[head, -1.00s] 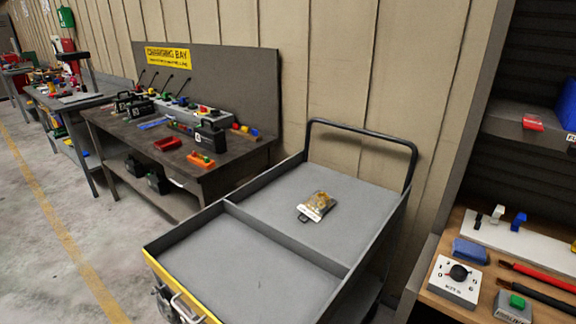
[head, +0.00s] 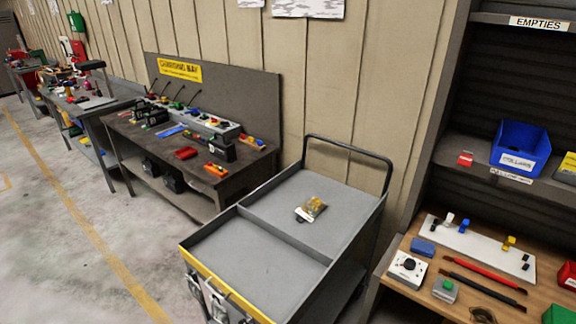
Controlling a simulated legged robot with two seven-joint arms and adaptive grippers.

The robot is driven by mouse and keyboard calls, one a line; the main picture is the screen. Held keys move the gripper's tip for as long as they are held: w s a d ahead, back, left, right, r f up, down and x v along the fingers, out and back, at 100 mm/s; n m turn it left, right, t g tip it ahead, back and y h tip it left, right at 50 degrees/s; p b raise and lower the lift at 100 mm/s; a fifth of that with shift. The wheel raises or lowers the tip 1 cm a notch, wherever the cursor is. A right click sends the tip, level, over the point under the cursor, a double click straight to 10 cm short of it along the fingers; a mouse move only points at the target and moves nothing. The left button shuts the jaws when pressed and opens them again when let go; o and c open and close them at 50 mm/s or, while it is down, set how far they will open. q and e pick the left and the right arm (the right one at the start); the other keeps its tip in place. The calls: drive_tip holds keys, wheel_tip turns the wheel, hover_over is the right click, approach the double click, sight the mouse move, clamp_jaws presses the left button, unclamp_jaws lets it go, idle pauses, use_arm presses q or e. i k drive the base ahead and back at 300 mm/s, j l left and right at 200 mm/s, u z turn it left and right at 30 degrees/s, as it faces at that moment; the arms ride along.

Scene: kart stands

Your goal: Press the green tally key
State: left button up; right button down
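A green key (head: 446,284) sits on top of a small grey box (head: 444,293) with a label too small to read. The box stands near the front of the wooden bench top (head: 420,263) at the lower right of the head view. It is right of a white box with a black knob (head: 407,266). Whether this green key is the tally key cannot be read from its label. Neither of my grippers is in view.
A grey cart (head: 235,213) with a yellow front edge stands left of the bench, a small packet (head: 311,209) on it. Red and dark rods (head: 485,276) lie beside the key box. A blue bin (head: 520,147) sits on the shelf above. Open floor (head: 60,230) lies at left.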

sight(448, 286)
drive_tip(key=k+l+z, duration=0.1)
drive_tip(key=z, duration=1.15)
